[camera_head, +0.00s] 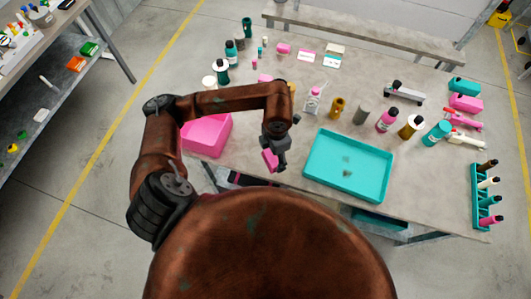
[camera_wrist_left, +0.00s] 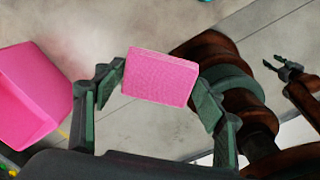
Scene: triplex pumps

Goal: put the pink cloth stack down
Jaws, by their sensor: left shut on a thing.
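The pink cloth stack (camera_head: 270,160) is a small pink block held at the table's near edge, between the pink bin and the turquoise tray. In the left wrist view the pink cloth stack (camera_wrist_left: 160,77) sits between both fingers, its broad face toward the camera. My left gripper (camera_head: 272,152) is shut on it; the fingers (camera_wrist_left: 161,85) touch its two sides. Whether the stack touches the table cannot be told. My right gripper (camera_wrist_left: 278,64) is small at the right of the wrist view, apart from the stack; its finger state is unclear.
A pink bin (camera_head: 208,138) stands left of the gripper, and a turquoise tray (camera_head: 318,185) to its right. Several bottles, such as a pink one (camera_head: 387,121), stand behind and right of the tray. A turquoise bottle rack (camera_head: 477,205) is at the right edge. Bare tabletop (camera_head: 425,180) shows right of the tray.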

